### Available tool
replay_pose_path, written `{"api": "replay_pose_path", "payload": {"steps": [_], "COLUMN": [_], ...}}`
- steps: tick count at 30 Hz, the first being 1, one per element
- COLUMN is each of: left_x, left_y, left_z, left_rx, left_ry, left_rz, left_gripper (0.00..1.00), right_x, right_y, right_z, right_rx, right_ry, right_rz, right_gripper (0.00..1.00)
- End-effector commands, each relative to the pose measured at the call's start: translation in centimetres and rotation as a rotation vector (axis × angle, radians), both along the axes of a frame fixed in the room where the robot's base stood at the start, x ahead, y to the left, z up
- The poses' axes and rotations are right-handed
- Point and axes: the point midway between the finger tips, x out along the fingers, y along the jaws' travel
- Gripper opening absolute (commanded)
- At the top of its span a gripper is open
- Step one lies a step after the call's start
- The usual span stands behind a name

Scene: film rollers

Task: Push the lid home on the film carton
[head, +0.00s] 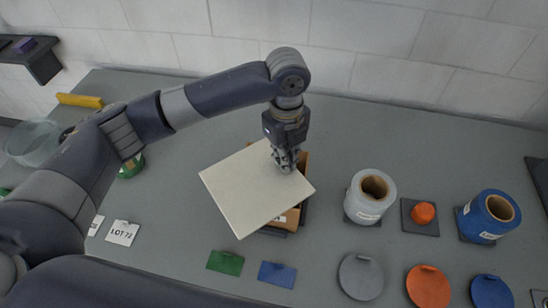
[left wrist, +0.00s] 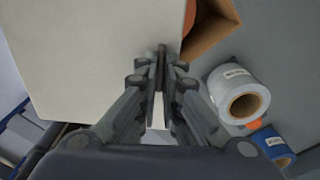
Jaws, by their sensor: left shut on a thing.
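The lid (head: 250,190) is a flat cream square panel. It lies over the brown film carton (head: 291,218), turned relative to it and reaching well past its left side. Most of the carton is hidden; parts of its front and right side show. My left gripper (head: 286,166) is shut on the lid near its back right edge. In the left wrist view the lid (left wrist: 80,50) fills the upper left beside my closed fingers (left wrist: 161,55), and an open brown carton corner (left wrist: 212,25) shows at the right. My right gripper is in neither view.
A white film roll (head: 370,197), an orange knob (head: 423,213) and a blue roll (head: 489,216) stand to the right. Green (head: 226,262) and blue (head: 277,274) cards and round discs (head: 361,276) lie in front. The table behind the rolls is clear.

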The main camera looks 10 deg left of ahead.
Motion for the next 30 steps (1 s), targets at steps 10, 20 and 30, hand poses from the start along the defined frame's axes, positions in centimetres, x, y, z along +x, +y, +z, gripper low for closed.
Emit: {"api": "replay_pose_path", "payload": {"steps": [10, 20, 30], "left_x": [1.6, 2.3, 2.4], "left_y": [-2.7, -4.1, -4.1], "left_z": [1.1, 1.3, 0.0], "left_rx": [0.012, 0.023, 0.025], "left_ry": [-0.015, -0.02, -0.02], "left_rz": [-0.491, -0.77, -0.798], "left_gripper": [0.0, 0.0, 0.0], "right_x": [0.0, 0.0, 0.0], "right_y": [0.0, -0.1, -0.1], "right_z": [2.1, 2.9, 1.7], "right_rx": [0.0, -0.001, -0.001], "right_ry": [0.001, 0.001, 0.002], "right_rz": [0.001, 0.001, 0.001], "right_gripper": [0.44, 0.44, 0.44]}}
